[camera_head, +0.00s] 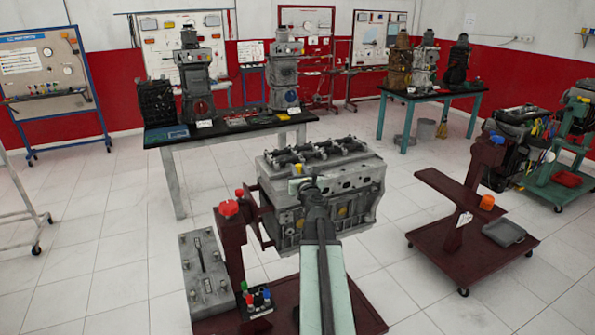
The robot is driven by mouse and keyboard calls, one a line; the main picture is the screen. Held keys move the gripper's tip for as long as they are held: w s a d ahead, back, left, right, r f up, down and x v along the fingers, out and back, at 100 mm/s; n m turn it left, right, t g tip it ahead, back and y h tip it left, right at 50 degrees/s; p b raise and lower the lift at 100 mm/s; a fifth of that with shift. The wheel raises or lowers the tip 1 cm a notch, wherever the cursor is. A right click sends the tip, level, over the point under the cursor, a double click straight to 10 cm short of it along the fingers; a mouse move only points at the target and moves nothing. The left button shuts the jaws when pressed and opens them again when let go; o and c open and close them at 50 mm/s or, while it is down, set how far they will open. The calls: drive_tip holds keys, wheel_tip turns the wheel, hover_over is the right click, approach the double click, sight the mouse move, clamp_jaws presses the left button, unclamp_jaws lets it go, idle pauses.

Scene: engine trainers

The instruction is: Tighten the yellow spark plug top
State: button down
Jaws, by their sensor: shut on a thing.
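The grey engine block (362,182) stands on a dark red stand in the middle of the view. My arm reaches up from the bottom edge, and my gripper (304,182) is at the engine's near upper side. A small yellow spark plug top (298,169) shows right at the fingertips, at the upper edge of the block. My gripper is shut on it. The arm and gripper hide part of the engine's near face, and the exact grip is too small to see. Other yellow round spots (342,212) show lower on the near face.
The stand's red post with a red knob (229,209) rises left of the engine. A grey plate (206,270) and a holder with coloured handles (257,299) are at lower left. A black-topped table (225,131) with engine parts stands behind. A red trolley (450,245) stands right.

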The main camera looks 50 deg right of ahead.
drive_tip(key=shift+m+g+h, duration=0.8)
drive_tip(key=shift+h, duration=0.2)
idle(0.8)
drive_tip(key=c, duration=1.2)
unclamp_jaws()
drive_tip(key=shift+c, duration=0.2)
drive_tip(key=shift+a, duration=0.15)
